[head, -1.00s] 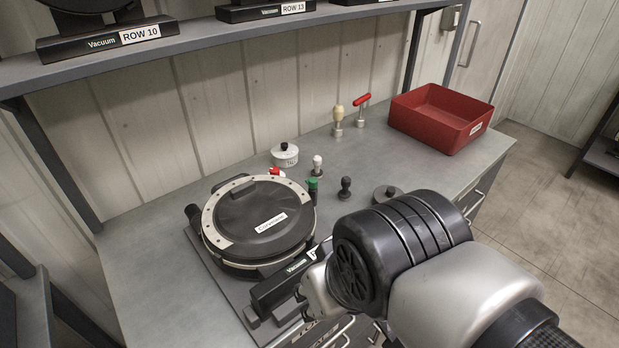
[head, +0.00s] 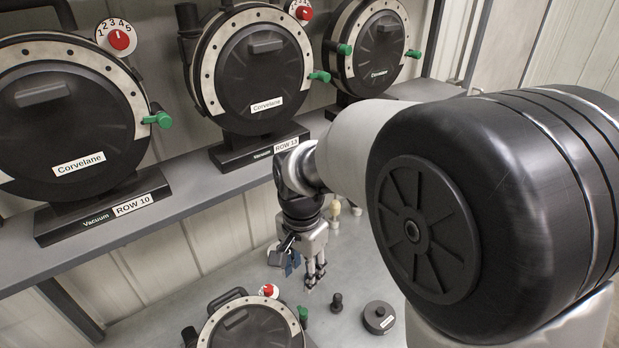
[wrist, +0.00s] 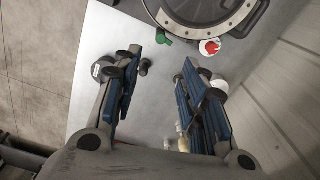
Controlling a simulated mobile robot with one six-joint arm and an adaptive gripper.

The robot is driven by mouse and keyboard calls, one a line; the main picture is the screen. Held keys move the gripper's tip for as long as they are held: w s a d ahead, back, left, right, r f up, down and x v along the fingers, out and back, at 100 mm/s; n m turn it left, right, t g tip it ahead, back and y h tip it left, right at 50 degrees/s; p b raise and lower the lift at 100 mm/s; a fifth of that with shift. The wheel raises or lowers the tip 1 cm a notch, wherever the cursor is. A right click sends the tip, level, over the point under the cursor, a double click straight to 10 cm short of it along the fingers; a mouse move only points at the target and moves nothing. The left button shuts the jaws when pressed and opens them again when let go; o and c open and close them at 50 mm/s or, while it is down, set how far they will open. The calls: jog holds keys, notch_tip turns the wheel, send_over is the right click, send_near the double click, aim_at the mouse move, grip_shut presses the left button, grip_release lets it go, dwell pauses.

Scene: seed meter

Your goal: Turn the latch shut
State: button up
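The bench seed meter (head: 238,335) is a round black unit with a pale metal rim, partly cut off at the bottom of the head view. Its green latch knob (head: 303,313) stands at the rim's right side, by a red dial (head: 268,290). In the wrist view the meter (wrist: 190,8) is at the top, with the green latch knob (wrist: 163,37) just below its rim and the red dial (wrist: 209,47) to the right. My gripper (head: 303,272) points down above the bench, apart from the knob. In the wrist view its blue-padded fingers (wrist: 160,90) are wide apart and empty.
Three seed meters stand on the shelf, labelled ROW 10 (head: 60,120), ROW 13 (head: 255,70) and one farther back (head: 375,50). A dark peg (head: 337,302) and a round dark lidded piece (head: 379,316) stand on the bench (head: 150,325). My arm covers much of the right.

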jog(key=b, duration=0.2)
send_near(303, 312)
jog(key=shift+m, duration=0.4)
notch_tip(303, 312, down, 9)
jog(key=shift+w+r, duration=0.1)
jog(key=shift+r, duration=0.1)
jog(key=shift+c, duration=0.6)
grip_shut()
